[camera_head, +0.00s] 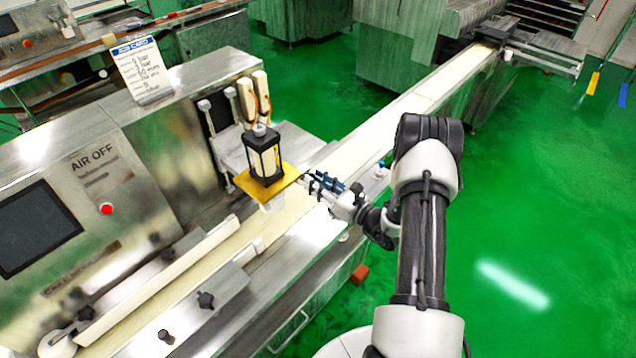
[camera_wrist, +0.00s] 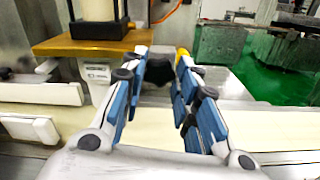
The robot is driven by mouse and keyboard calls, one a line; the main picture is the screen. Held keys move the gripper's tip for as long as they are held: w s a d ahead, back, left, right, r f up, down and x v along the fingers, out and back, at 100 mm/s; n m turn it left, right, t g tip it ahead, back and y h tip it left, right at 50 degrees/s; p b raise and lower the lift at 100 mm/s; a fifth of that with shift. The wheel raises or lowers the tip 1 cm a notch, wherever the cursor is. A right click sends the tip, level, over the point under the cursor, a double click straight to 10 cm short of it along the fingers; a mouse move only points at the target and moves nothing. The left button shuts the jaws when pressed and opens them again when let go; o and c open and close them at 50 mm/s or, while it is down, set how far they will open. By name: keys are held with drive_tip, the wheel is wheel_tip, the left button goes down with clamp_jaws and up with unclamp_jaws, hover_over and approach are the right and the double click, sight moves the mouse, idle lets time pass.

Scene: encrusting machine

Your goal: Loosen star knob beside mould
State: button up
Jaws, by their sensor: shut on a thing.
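The mould (camera_head: 262,158) is a black frame with cream panels on an amber plate (camera_head: 285,181), above the cream conveyor. In the wrist view the plate's edge (camera_wrist: 75,46) shows at the upper left. A dark star knob (camera_wrist: 161,73) sits beside the plate, between my fingertips. My gripper (camera_head: 312,184) reaches in from the right at the plate's right corner. In the wrist view its blue-padded fingers (camera_wrist: 161,62) are closed in on the knob from both sides. The fingers partly hide the knob, and in the head view I cannot make it out clearly.
Other dark knobs (camera_head: 205,299) stand on the metal guide in front. The machine cabinet (camera_head: 75,195) with a screen and red button is at the left. A sign (camera_head: 142,70) stands on top. The conveyor belt (camera_head: 420,92) runs to the back right. Green floor lies open at the right.

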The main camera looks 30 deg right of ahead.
drive_tip(key=shift+n, duration=0.3)
drive_tip(key=n+b, duration=1.2)
drive_tip(key=n, duration=0.8)
drive_tip(key=shift+a+f+b, duration=0.1)
drive_tip(key=shift+b, duration=0.25)
drive_tip(key=shift+n, duration=0.3)
drive_tip(key=o, duration=1.1)
drive_tip(key=shift+c, duration=0.2)
drive_tip(key=shift+s, duration=0.1)
